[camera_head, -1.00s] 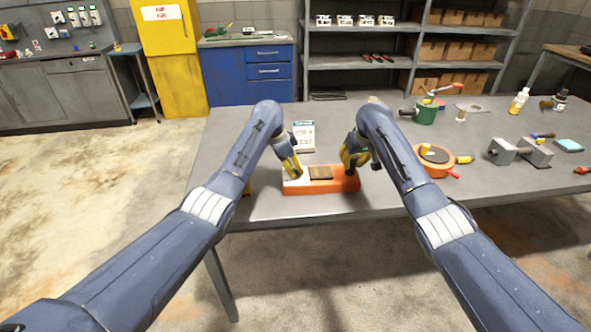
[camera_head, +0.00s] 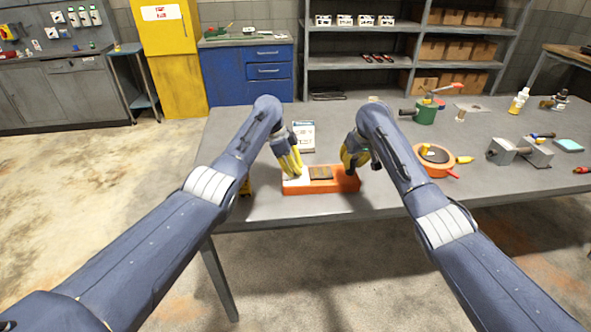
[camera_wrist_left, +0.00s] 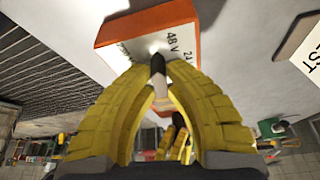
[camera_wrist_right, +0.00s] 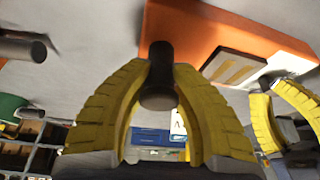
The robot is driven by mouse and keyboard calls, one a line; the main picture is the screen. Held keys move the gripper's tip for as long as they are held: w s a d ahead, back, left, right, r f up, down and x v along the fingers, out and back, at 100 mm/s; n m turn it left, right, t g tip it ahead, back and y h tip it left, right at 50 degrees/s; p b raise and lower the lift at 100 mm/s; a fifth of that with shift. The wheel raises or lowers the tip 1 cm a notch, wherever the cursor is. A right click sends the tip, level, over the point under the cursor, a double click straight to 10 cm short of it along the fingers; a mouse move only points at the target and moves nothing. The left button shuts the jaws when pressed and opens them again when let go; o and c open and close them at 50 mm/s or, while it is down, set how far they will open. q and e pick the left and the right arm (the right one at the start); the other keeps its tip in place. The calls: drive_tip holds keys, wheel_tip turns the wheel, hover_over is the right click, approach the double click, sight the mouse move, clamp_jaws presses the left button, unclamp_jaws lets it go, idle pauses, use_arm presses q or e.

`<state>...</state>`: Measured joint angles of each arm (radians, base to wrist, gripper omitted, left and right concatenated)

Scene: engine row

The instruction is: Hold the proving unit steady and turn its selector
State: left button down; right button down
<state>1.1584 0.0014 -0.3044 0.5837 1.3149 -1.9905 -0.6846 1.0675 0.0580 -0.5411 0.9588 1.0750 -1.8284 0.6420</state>
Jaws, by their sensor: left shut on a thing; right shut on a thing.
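The proving unit (camera_head: 325,187) is a long orange box lying on the grey table, with a white panel at its left end and a dark plate in the middle. My left gripper (camera_head: 292,175) is over the white panel. In the left wrist view its yellow fingers are shut on the selector (camera_wrist_left: 158,66), a small dark knob beside printed "48 V" and "24" marks. My right gripper (camera_head: 352,168) is at the unit's right end. In the right wrist view it is shut on a dark round handle (camera_wrist_right: 158,78) standing on the orange body. The selector is hidden in the head view.
A white card (camera_head: 303,134) stands behind the unit. To the right are an orange round device (camera_head: 434,161), a green container (camera_head: 425,112) and grey blocks (camera_head: 538,153). The table's front edge is close to the unit. The table's left part is mostly clear.

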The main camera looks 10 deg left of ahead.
use_arm(q)
drive_tip(key=c, duration=1.4)
unclamp_jaws()
drive_tip(key=v, duration=1.2)
